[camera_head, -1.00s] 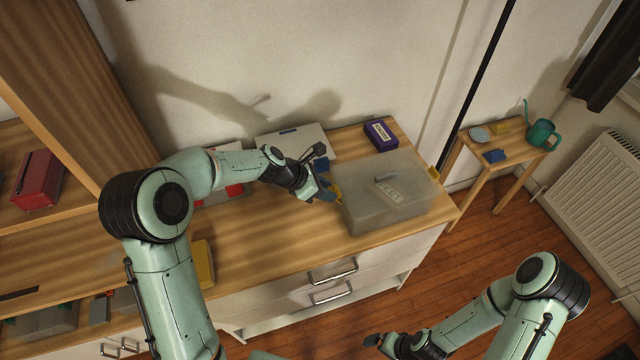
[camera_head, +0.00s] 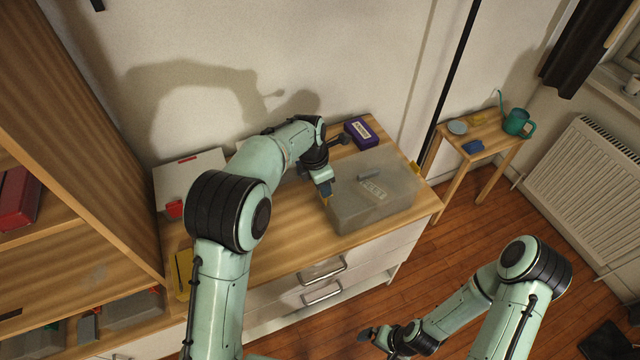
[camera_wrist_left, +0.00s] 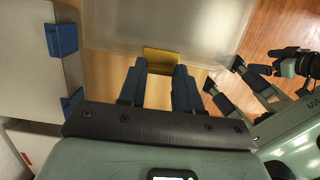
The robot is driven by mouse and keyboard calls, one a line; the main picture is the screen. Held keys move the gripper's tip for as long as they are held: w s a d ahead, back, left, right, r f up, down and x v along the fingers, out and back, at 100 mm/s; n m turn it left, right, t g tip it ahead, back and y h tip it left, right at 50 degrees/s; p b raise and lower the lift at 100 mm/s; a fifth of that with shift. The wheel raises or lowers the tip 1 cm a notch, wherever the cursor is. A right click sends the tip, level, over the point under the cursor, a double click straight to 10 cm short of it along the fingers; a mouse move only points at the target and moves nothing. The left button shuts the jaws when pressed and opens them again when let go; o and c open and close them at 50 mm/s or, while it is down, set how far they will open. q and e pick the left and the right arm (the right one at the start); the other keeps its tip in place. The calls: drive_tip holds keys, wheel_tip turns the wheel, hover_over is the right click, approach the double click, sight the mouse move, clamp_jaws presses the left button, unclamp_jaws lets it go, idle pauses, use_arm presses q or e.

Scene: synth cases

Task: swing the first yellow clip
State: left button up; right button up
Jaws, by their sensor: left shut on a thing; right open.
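A translucent box (camera_head: 385,205) with a handle and a label on its lid stands on the wooden counter. A yellow clip (camera_wrist_left: 162,60) is on its near end in the left wrist view. My left gripper (camera_head: 326,188) is at the box's left end, its fingers (camera_wrist_left: 161,70) shut on that clip; in the head view the gripper mostly hides it. Another yellow clip (camera_head: 414,168) shows at the box's right end. My right gripper (camera_head: 370,334) is open and empty, low over the floor in front of the counter.
A purple box (camera_head: 362,133) stands behind the translucent box. A white box with red clips (camera_head: 185,180) is at the left. Blue clips (camera_wrist_left: 62,38) on a pale box are close left of my left gripper. A side table (camera_head: 490,135) holds a watering can (camera_head: 517,122).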

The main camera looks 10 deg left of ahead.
idle(0.3)
use_arm(q)
drive_tip(key=o, duration=1.1)
drive_tip(key=shift+c, duration=0.2)
wheel_tip(320, 180, up, 13)
drive_tip(key=s+a, duration=0.1)
drive_tip(key=shift+a, duration=0.4)
drive_tip(key=shift+s, duration=0.1)
